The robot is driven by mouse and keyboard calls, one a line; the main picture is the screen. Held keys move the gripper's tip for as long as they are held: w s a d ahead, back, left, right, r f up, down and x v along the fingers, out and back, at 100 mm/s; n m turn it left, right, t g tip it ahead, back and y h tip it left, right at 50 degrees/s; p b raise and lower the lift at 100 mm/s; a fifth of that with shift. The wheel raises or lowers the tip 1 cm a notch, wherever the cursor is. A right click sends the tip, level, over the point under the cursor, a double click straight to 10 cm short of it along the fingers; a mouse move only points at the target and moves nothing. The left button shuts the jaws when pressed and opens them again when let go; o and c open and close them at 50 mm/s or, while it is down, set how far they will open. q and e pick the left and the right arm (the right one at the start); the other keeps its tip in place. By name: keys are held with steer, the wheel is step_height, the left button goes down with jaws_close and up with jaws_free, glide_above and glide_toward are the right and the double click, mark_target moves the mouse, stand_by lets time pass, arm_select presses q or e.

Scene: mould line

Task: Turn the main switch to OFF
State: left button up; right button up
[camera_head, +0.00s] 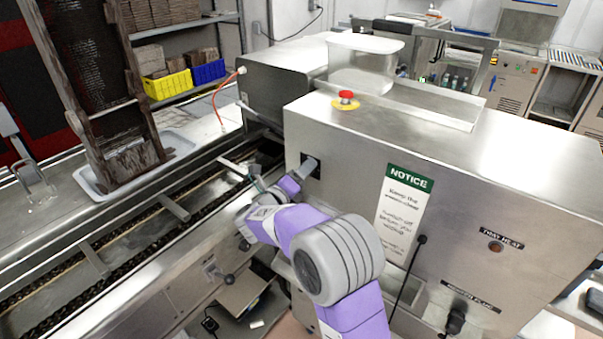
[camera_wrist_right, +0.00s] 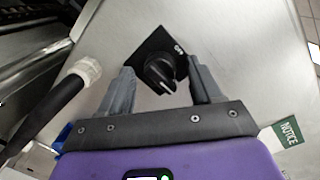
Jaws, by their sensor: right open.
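The main switch is a black rotary knob (camera_wrist_right: 160,72) on a black square plate (camera_wrist_right: 152,46), set in the steel cabinet face. White "OFF" lettering shows on the plate, and a white mark shows on the knob. My right gripper (camera_wrist_right: 160,92) is open, with one finger on each side of the knob; I cannot tell whether they touch it. In the head view my right gripper (camera_head: 305,170) is at the dark switch plate (camera_head: 311,166) on the cabinet's left part, and the knob is hidden behind it. My left gripper is not in view.
The steel cabinet (camera_head: 450,215) carries a green notice sign (camera_head: 408,183) and a red emergency button (camera_head: 346,96) on top. A chain conveyor (camera_head: 130,235) runs along the left.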

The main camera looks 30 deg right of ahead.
steer(key=shift+c, duration=0.4)
steer(key=c, duration=1)
steer(key=shift+o, duration=0.2)
steer(key=shift+n, duration=0.3)
steer(key=shift+w+a+n+g+p, duration=0.1)
steer(key=shift+n+g+p, duration=0.45)
steer(key=shift+n+p, duration=3.3)
steer(key=shift+w+n+g+p, duration=0.1)
steer(key=shift+n+g+p, duration=0.45)
steer(key=shift+n+p, duration=3.3)
steer(key=shift+n+b, duration=0.35)
steer(key=shift+n, duration=0.15)
